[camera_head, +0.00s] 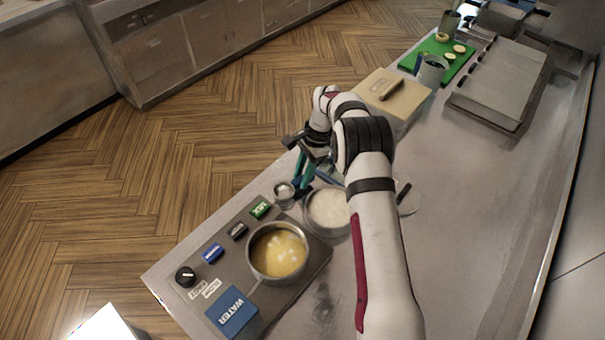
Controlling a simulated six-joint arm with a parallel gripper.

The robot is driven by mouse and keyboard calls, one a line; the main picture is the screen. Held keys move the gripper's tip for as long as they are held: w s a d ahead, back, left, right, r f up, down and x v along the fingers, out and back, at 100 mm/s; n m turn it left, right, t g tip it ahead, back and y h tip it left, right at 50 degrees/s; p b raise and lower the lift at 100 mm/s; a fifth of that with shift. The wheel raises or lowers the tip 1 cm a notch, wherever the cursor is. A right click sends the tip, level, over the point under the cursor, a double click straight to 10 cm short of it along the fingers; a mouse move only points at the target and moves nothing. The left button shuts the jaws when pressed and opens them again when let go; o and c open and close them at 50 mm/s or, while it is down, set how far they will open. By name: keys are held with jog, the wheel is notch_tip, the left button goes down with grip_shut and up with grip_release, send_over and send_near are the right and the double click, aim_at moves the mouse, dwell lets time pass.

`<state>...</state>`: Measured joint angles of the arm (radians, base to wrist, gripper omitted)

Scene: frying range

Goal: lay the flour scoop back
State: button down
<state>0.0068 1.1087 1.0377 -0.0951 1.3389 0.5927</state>
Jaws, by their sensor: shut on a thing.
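The scoop's handle is mostly hidden by the fingers. Whether the scoop touches the counter cannot be told. The white flour (327,206) fills the round bowl, which my arm partly covers on the right.
A pot of yellow liquid (279,254), a blue WATER box (232,312), small labelled blocks and a black knob (185,277) are on a dark board (318,262). A dark-handled item (404,192) lies right of my arm.

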jog(key=shift+f, duration=0.15)
jog(key=c, duration=0.6)
grip_release()
jog(key=v, duration=1.5)
jog(key=shift+r, duration=0.4)
